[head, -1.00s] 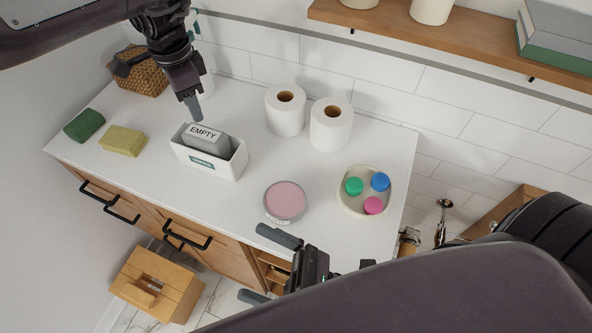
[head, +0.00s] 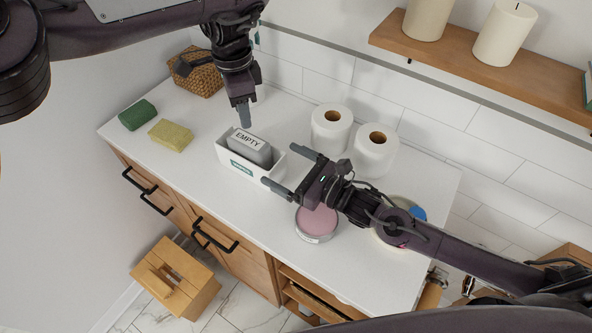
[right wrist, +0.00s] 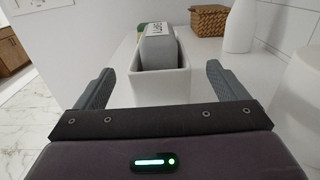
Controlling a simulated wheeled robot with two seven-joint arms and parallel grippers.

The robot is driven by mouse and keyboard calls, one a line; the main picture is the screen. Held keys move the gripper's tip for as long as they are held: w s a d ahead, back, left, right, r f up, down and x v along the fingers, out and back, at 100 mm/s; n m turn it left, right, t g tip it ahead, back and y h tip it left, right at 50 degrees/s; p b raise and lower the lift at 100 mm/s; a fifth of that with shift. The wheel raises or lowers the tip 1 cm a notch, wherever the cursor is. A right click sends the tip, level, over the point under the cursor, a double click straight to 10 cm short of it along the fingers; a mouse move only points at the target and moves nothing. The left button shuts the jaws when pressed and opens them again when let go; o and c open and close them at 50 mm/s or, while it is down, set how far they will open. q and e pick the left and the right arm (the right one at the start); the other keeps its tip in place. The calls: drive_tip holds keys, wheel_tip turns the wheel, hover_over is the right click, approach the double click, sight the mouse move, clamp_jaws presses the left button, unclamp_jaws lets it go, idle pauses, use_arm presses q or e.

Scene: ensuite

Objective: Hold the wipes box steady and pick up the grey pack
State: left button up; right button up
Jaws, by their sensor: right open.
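The white wipes box (head: 234,166) stands on the counter with the grey pack (head: 250,150), labelled EMPTY, upright inside it. In the right wrist view the box (right wrist: 160,88) is straight ahead, with the grey pack (right wrist: 158,52) rising above its rim. My left gripper (head: 243,115) points down just above the back of the pack; whether its fingers are apart cannot be seen. My right gripper (head: 284,171) is open, its fingers pointing at the right end of the box. In the right wrist view its two fingers (right wrist: 158,88) stand either side of the box, nearer to me than it.
Two toilet rolls (head: 331,130) stand behind my right gripper. A pink-topped round tin (head: 317,222) sits below my right wrist. A bowl with coloured lids (head: 418,213) is partly hidden by my arm. Green (head: 137,115) and yellow (head: 171,135) sponges and a basket (head: 197,75) are left.

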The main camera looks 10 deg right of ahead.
sight(253, 149)
drive_tip(key=x, duration=0.5)
drive_tip(key=shift+a, duration=0.1)
